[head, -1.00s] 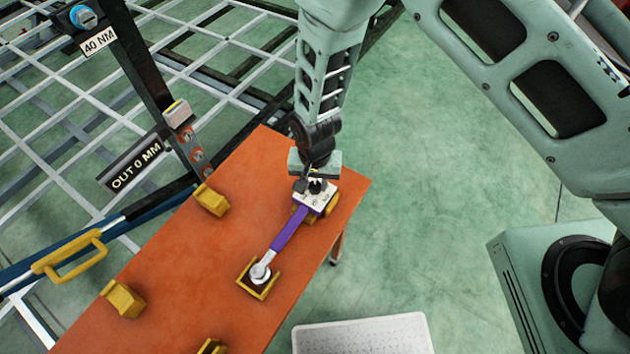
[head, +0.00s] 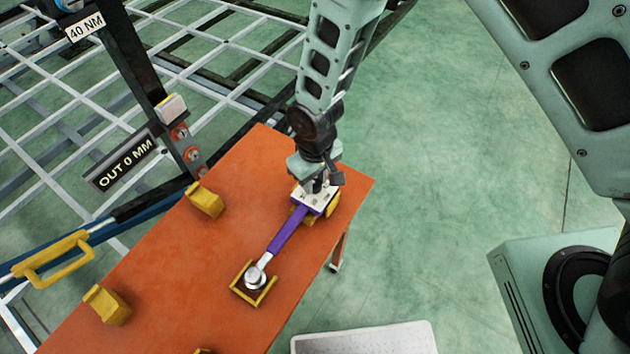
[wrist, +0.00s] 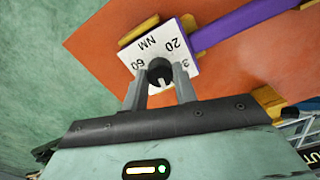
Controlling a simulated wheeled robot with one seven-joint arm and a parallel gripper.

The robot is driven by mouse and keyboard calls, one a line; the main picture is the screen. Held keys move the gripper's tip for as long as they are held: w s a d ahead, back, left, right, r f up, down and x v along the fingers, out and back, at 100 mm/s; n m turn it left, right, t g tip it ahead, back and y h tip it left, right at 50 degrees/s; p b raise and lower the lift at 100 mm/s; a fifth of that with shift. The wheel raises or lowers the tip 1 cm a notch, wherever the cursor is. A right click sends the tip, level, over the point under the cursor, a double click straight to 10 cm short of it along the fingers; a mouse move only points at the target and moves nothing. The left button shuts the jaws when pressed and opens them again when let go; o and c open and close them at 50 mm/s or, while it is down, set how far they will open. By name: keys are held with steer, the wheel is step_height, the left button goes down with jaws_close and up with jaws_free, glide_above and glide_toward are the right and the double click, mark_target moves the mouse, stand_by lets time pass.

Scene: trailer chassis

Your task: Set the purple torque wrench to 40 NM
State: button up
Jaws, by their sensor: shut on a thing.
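The purple torque wrench (head: 288,232) lies on the orange table, its round metal head (head: 256,278) in a yellow-edged holder. Its white dial plate (head: 318,197) is at the far end; the plate also shows in the wrist view (wrist: 188,70). The marks 60, NM, 20 and a partly hidden 3 can be read there. My gripper (head: 318,186) is over the plate. In the wrist view my gripper (wrist: 161,82) is shut on the dark round dial knob (wrist: 159,69). A white pointer line on the knob faces the gripper side; the mark it points at is hidden.
A "40 NM" sign (head: 85,27) and an "OUT 0 MM" sign (head: 124,163) are on the chassis frame at left. Several yellow blocks (head: 205,199) stand on the orange table (head: 172,248). A pale grey panel (head: 365,339) is at bottom.

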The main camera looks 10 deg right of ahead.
mark_target(316, 184)
steer(key=shift+n, duration=0.8)
steer(key=shift+b, duration=0.3)
steer(key=o, duration=1)
step_height(316, 184, up, 18)
steer(key=b, duration=0.3)
steer(key=shift+f, duration=0.25)
steer(key=shift+s, duration=0.1)
steer(key=shift+m+y, duration=0.3)
steer(key=shift+m, duration=0.1)
steer(key=s+d+r, duration=0.2)
steer(key=s+d, duration=0.1)
steer(key=s, duration=0.3)
steer(key=s+d+r, duration=0.1)
steer(key=s+d, duration=0.2)
steer(key=s, duration=0.2)
steer(key=s+d+r, duration=0.2)
steer(key=s+d, duration=0.2)
steer(key=s, duration=0.2)
steer(key=shift+s+r, duration=0.3)
